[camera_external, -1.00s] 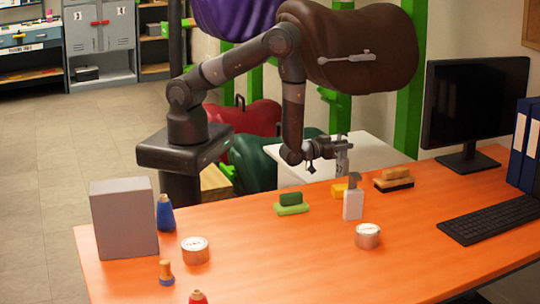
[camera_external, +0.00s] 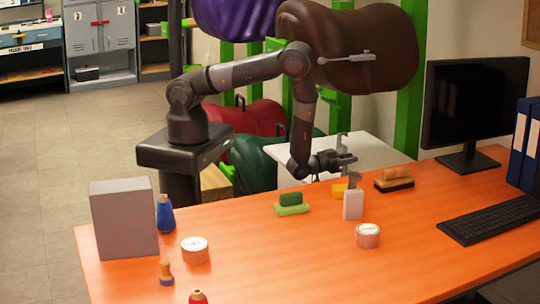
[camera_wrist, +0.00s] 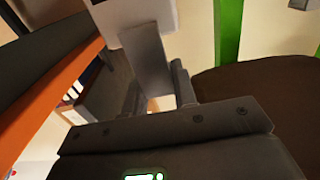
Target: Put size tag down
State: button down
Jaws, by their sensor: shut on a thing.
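The size tag, a pale block with a grey stem, shows in the external view (camera_external: 353,206) right below my gripper (camera_external: 347,160), over the orange table. I cannot tell whether its lower end touches the tabletop. In the wrist view my gripper (camera_wrist: 160,88) is shut on the tag's grey stem (camera_wrist: 149,58), with a finger on each side. The pale part of the tag (camera_wrist: 130,17) extends beyond the fingers and is cut off by the top edge.
The orange table (camera_external: 285,255) has clear space at its front middle. A monitor (camera_external: 475,110) and keyboard (camera_external: 490,216) stand right.

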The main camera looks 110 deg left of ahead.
jog(key=c, duration=1.2)
grip_release()
jog(key=shift+f, duration=0.15)
jog(key=shift+o, duration=0.2)
